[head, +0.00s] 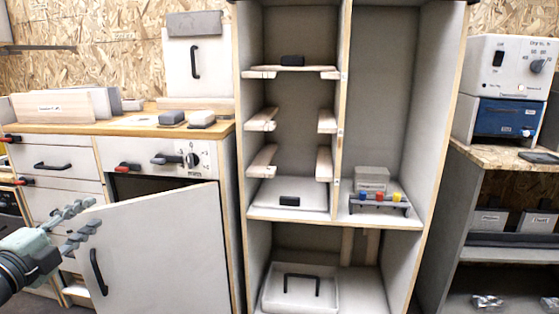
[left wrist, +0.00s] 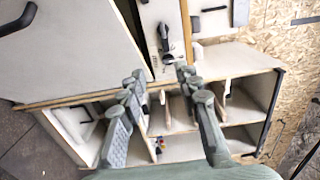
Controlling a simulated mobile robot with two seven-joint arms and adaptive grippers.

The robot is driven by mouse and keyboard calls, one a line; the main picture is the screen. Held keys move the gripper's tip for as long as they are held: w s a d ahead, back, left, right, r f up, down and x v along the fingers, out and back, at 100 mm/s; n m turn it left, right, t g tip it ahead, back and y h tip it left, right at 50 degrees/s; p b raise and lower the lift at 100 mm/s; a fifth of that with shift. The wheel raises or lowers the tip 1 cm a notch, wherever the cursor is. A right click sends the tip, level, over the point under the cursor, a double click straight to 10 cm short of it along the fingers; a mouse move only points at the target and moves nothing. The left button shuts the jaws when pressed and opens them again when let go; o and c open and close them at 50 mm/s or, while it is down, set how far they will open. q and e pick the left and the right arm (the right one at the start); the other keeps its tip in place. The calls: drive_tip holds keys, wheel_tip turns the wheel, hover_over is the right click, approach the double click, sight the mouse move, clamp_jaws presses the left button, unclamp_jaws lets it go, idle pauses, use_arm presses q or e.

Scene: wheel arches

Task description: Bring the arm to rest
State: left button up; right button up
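My left gripper (head: 92,215) reaches in from the left edge in the head view, in front of the counter unit and beside the open grey cabinet door (head: 165,250). Its fingertips show near the door's upper left corner; I cannot tell whether they touch it. In the left wrist view the gripper (left wrist: 160,76) has its two fingers apart with nothing between them, so it is open and empty. The door has a black handle (head: 98,272). My right gripper is in neither view.
A tall shelf unit (head: 341,150) stands in the middle, with a tray (head: 268,290) at its bottom and coloured-topped items (head: 380,197) on a right shelf. Drawers (head: 55,165) are at left. A blue-fronted device (head: 505,118) stands at right.

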use_arm(q)
drive_tip(key=s+f+n+g+y+p, duration=0.1)
drive_tip(key=s+f+n+g+y, duration=0.2)
drive_tip(key=f, duration=0.5)
drive_tip(key=s+f+n+g+p, duration=0.1)
drive_tip(key=s+f+n+g, duration=0.2)
drive_tip(key=f, duration=0.5)
drive_tip(key=s+f+n+g+y+p, duration=0.1)
drive_tip(key=s+f+n+g+y, duration=0.15)
drive_tip(key=f+n, duration=0.4)
drive_tip(key=s+d+f+n+g+h+p, duration=0.2)
drive_tip(key=s+d+f+g, duration=0.4)
drive_tip(key=s+d+f, duration=0.8)
drive_tip(key=shift+s+d+f+n+h, duration=0.3)
drive_tip(key=shift+s+d+n+h, duration=0.4)
drive_tip(key=shift+n, duration=0.45)
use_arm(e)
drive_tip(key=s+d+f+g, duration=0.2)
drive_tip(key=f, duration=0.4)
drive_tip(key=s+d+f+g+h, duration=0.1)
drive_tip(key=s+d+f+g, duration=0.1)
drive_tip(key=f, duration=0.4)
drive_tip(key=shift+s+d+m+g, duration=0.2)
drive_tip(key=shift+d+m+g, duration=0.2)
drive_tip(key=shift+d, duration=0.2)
use_arm(q)
drive_tip(key=shift+w, duration=0.1)
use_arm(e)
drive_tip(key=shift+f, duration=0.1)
